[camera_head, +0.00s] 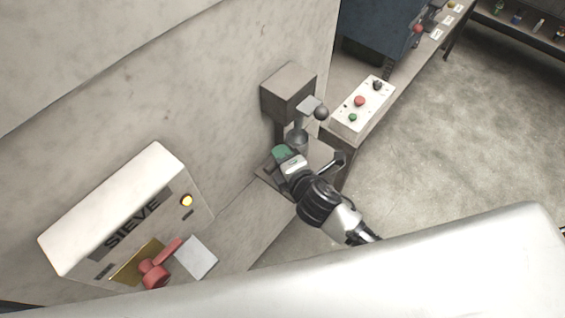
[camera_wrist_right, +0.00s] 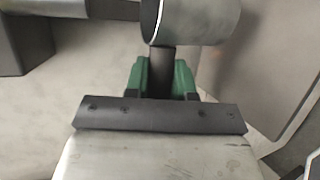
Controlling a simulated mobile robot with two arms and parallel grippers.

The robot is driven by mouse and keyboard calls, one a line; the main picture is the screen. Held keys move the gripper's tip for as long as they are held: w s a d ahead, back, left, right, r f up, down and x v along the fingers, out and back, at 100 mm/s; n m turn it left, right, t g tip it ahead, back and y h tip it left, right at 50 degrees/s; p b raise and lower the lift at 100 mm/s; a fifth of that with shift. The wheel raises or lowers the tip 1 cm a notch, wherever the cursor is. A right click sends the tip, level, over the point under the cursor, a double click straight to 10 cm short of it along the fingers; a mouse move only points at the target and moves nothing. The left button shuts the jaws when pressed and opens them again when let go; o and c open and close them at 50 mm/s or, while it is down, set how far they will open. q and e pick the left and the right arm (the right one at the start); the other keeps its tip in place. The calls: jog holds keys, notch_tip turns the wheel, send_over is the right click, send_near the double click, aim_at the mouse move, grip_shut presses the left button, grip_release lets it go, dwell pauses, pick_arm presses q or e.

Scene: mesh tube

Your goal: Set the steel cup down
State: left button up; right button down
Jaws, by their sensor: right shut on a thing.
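The steel cup (camera_head: 297,137) is a grey metal cylinder in front of the grey block-headed device in the head view. In the right wrist view the cup (camera_wrist_right: 200,22) fills the top middle, its rim facing left, with a dark handle (camera_wrist_right: 160,75) coming down from it. My right gripper (camera_head: 284,153) has green fingers, which also show in the wrist view (camera_wrist_right: 161,80). They are shut on the dark handle. The cup is over or near the device's grey base plate; I cannot tell whether it touches it. My left gripper is not in view.
The device's grey block (camera_head: 288,88) and a black ball knob (camera_head: 321,112) stand close to the cup. A button box (camera_head: 362,105) is to the right. A machine marked SIEVE (camera_head: 125,212), with a red handle (camera_head: 158,266), is at lower left. The bench (camera_head: 240,225) between is clear.

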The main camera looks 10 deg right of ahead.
notch_tip(320, 180, down, 3)
jog(key=shift+f, duration=0.2)
jog(key=shift+a+f, duration=0.1)
jog(key=shift+f, duration=0.2)
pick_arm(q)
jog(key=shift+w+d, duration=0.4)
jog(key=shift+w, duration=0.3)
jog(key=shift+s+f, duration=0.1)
pick_arm(e)
jog(key=shift+f, duration=0.1)
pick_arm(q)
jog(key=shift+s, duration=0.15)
pick_arm(e)
jog(key=c, duration=1)
grip_release()
jog(key=shift+o, duration=0.2)
